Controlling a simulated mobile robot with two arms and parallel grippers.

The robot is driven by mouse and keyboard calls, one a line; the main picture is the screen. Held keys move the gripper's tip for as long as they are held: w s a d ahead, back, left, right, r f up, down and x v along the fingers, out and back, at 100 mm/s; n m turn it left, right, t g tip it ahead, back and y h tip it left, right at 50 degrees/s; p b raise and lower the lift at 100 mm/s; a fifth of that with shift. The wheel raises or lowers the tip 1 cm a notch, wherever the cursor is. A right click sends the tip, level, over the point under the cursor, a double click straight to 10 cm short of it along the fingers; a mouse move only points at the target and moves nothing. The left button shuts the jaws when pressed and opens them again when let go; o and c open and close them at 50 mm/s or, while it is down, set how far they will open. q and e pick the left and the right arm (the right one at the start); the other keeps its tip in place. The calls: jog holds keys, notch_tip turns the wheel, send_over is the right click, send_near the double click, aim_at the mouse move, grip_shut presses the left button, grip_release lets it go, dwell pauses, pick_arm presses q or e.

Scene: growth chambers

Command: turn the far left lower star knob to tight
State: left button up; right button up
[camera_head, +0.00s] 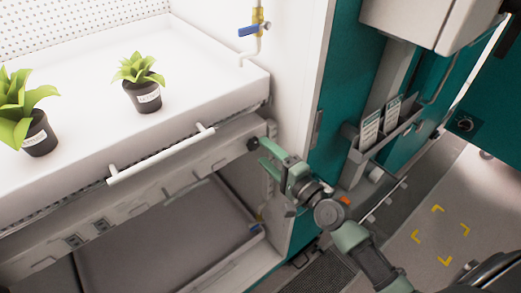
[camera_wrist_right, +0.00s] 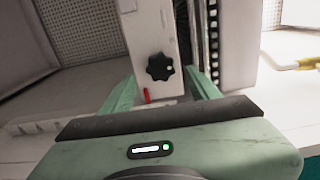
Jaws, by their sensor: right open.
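A black star knob (camera_wrist_right: 160,67) with a small white mark on its right side sits on a pale upright face in the right wrist view. A red mark (camera_wrist_right: 147,95) is just below and left of it. In the head view a dark knob (camera_head: 253,143) shows at the right end of the shelf's front rail. My right gripper (camera_head: 264,154) is open beside that end. In the wrist view its two green fingers (camera_wrist_right: 161,80) stand apart, left and right of the knob, with a gap around it. Contact is not visible. My left gripper is out of view.
A white shelf (camera_head: 190,105) holds two potted plants (camera_head: 143,95), with a white handle bar (camera_head: 160,155) along its front. A lower tray (camera_head: 165,240) lies beneath. A blue-handled valve (camera_head: 252,30) is above, and a card holder (camera_head: 385,135) is on the teal wall at right.

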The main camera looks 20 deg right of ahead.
jog(key=b+v, duration=0.1)
jog(key=v, duration=0.3)
jog(key=shift+s, duration=0.2)
jog(key=s+d+f+n+g+h, duration=0.2)
jog(key=s+f+g, duration=0.15)
jog(key=f, duration=0.95)
jog(key=s+d+f+n+g+h, duration=0.1)
jog(key=s+f+n+g, duration=0.2)
jog(key=f, duration=1)
jog(key=s+d+f+n+g+h, duration=0.2)
jog(key=s+f, duration=0.3)
jog(key=f, duration=0.7)
jog(key=s+f+n+g, duration=0.2)
jog(key=s+f, duration=0.4)
jog(key=s, duration=0.4)
jog(key=s+a+f+n+g+b, duration=0.1)
jog(key=s+f+n+g, duration=0.2)
jog(key=s+f, duration=0.4)
jog(key=s+a+f+n+g+h, duration=0.1)
jog(key=s+f+n, duration=0.3)
jog(key=s, duration=1)
notch_tip(320, 180, down, 3)
jog(key=shift+s+f+n+g+b, duration=0.15)
jog(key=shift+n+g+b, duration=0.2)
jog(key=shift+g, duration=0.4)
